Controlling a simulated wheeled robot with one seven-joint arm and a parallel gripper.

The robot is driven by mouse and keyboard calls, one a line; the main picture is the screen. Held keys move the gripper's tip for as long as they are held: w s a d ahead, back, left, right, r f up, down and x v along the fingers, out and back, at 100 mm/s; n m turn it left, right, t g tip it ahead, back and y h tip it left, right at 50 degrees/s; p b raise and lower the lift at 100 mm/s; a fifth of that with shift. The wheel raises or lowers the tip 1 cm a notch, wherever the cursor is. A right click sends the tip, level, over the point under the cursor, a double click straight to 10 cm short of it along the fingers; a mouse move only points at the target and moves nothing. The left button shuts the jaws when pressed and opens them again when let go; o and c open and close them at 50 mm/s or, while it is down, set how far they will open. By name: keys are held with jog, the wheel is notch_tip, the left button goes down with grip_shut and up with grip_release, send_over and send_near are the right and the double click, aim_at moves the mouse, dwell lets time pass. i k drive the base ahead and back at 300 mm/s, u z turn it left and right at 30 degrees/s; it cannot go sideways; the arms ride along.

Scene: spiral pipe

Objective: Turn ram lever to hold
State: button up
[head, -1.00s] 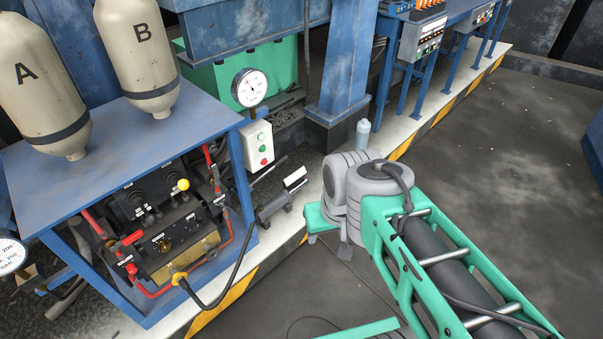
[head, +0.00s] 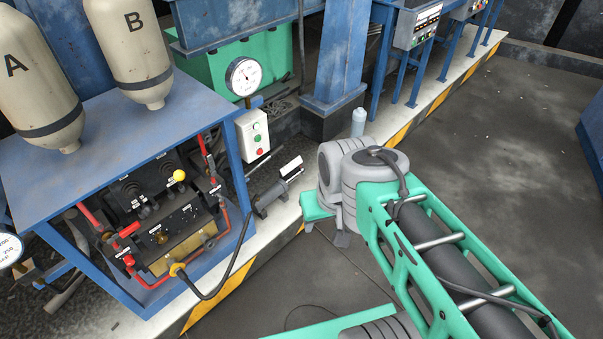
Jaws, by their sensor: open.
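A lever panel (head: 184,222) sits in the blue frame at the left of the head view. It carries a lever with a yellow ball knob (head: 179,175), black levers (head: 146,203) and red handles. The labels are too small to read, so I cannot tell which one is the ram lever or its setting. My green and grey arm reaches in from the lower right and stays apart from the panel.
Tanks A (head: 38,88) and B (head: 134,52) stand on the blue bench (head: 98,138). A gauge (head: 243,75) and a button box (head: 252,135) stand right of it. A black hose (head: 240,262) loops in front of the panel. Floor at the right is clear.

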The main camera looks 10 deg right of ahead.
aim_at(179, 175)
jog(key=u, duration=3.1)
jog(key=k, duration=0.8)
jog(key=z, duration=0.7)
jog(key=i, duration=0.5)
jog(key=z, duration=0.05)
